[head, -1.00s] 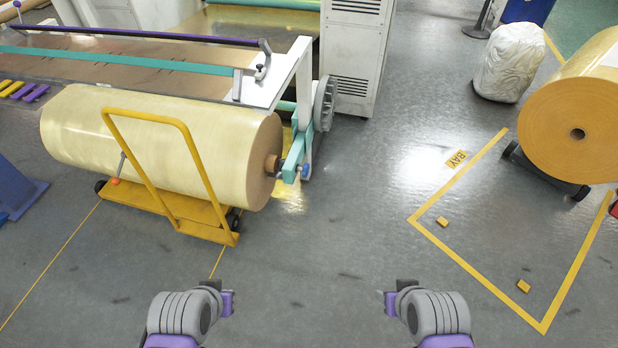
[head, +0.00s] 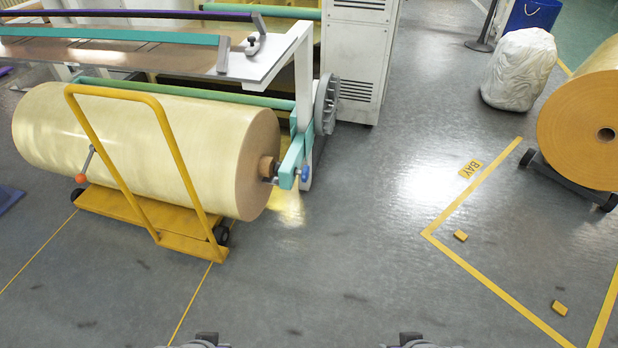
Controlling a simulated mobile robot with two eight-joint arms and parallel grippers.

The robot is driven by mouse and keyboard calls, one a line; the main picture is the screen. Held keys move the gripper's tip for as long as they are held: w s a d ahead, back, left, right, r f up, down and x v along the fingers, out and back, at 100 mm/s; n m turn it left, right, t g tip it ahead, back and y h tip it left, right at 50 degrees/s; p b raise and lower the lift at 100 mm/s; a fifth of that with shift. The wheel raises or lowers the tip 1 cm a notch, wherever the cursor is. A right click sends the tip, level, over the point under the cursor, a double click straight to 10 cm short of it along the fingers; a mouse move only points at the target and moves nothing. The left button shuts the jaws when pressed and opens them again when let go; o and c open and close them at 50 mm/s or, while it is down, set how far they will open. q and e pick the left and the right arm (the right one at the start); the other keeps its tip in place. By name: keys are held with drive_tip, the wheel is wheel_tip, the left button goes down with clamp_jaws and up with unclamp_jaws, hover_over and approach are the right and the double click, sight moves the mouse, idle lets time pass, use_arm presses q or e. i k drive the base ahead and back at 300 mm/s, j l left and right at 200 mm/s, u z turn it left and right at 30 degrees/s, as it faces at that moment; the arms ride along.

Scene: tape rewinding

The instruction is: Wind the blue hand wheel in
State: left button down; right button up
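The blue hand wheel (head: 304,174) shows as a small blue round part at the end of a teal arm (head: 292,158) on the machine's near right corner. It sits just right of the brown core (head: 267,167) of the big cream roll (head: 150,145). Its turning position is too small to tell. Only the grey tops of my two arms show at the bottom edge, well short of the wheel. Both grippers are out of view.
A yellow cart (head: 125,213) with a tall handle stands under the roll. A larger grey wheel (head: 326,104) is on the machine's side. A white cabinet (head: 352,60) stands behind. A second roll (head: 585,120) and yellow-lined bay (head: 470,205) are at right.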

sight(304, 173)
drive_tip(key=i+l, duration=0.45)
drive_tip(key=i+l+u, duration=0.1)
drive_tip(key=i+l, duration=0.3)
drive_tip(key=l, duration=0.15)
drive_tip(key=i+l+u, duration=0.1)
drive_tip(key=i+l, duration=0.7)
drive_tip(key=l, duration=0.25)
